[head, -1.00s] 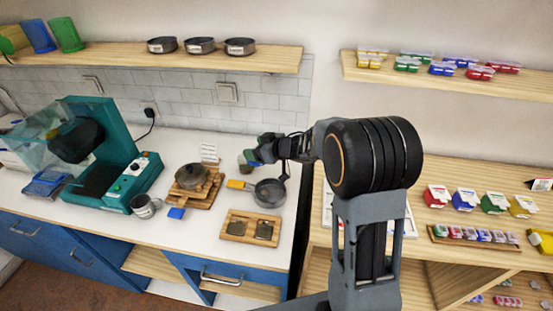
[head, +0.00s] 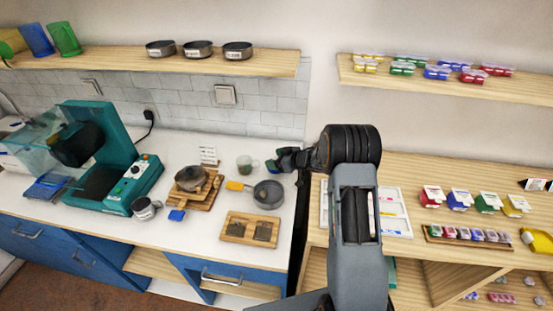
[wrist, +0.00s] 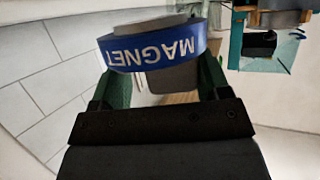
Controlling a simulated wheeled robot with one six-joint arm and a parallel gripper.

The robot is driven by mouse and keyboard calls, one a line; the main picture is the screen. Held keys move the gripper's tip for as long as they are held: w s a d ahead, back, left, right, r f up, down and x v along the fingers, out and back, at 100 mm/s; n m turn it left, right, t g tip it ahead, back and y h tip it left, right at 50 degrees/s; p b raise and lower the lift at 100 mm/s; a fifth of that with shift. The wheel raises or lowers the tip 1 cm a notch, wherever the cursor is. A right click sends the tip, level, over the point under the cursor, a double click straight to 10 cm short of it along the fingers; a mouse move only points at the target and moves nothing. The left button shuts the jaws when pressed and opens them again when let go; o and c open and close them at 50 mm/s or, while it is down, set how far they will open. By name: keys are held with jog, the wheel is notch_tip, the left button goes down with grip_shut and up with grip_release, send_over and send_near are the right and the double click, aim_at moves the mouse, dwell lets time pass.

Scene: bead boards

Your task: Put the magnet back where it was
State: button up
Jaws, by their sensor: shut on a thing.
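The magnet (wrist: 150,50) is a round grey piece with a blue band that reads MAGNET, upside down in the wrist view. My gripper (wrist: 155,85) is shut on it, with a green finger on each side. The magnet is too small to make out clearly there.
A grey pan (head: 268,194) stands below my gripper in the picture. A wooden tray (head: 232,237) with two dark squares lies in front. A pot (head: 192,178) sits on a wooden board, and a teal machine (head: 140,175) stands at left. Shelves hang above.

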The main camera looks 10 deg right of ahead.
jog(key=shift+f, duration=0.2)
jog(key=shift+f, duration=0.1)
